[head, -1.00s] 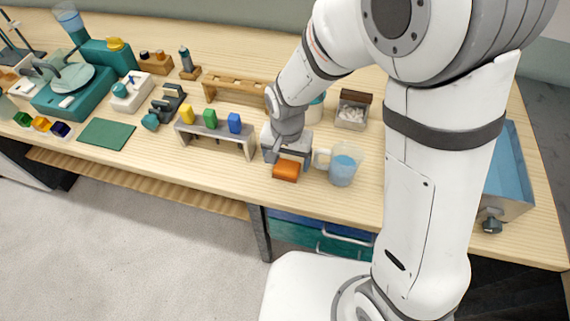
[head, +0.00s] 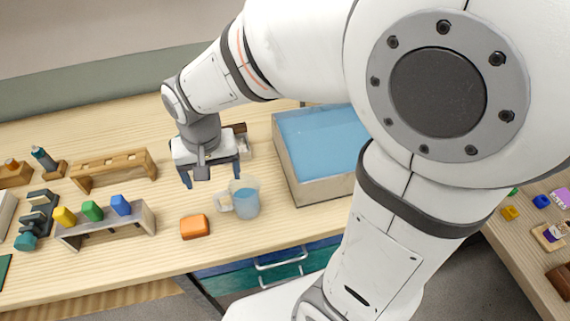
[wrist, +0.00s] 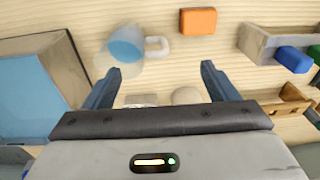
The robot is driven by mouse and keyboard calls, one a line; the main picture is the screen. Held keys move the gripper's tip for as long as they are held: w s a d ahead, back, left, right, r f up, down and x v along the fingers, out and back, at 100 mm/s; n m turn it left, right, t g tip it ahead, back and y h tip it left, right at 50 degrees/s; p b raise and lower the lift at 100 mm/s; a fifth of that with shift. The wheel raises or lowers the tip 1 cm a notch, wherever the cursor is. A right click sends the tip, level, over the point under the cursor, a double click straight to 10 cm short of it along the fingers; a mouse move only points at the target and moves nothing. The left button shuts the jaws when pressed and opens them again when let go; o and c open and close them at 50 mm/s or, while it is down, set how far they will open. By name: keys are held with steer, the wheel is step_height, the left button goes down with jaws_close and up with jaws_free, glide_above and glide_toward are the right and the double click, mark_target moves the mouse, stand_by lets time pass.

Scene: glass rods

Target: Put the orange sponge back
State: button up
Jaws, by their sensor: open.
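The orange sponge (head: 195,226) lies on the wooden bench near its front edge, just left of a mug of blue liquid. It also shows in the wrist view (wrist: 198,21) at the top, beyond the fingertips. My gripper (head: 213,182) is open and empty, raised above the bench behind the sponge and apart from it. Its two fingers (wrist: 160,72) show spread in the wrist view with nothing between them.
The mug (head: 245,198) stands right of the sponge. A rack (head: 107,228) with yellow, green and blue pieces stands to the left. A wooden rack (head: 114,170) is behind it. A basin of blue liquid (head: 284,160) is at the right.

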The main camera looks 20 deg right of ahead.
steer(key=s+d+r+t, duration=0.1)
steer(key=s+d+r, duration=0.1)
steer(key=d, duration=0.5)
steer(key=s+d+r+t, duration=0.1)
steer(key=s+d+r, duration=0.2)
steer(key=s+d, duration=0.2)
steer(key=shift+s+d+n, duration=0.3)
steer(key=shift+d, duration=1.1)
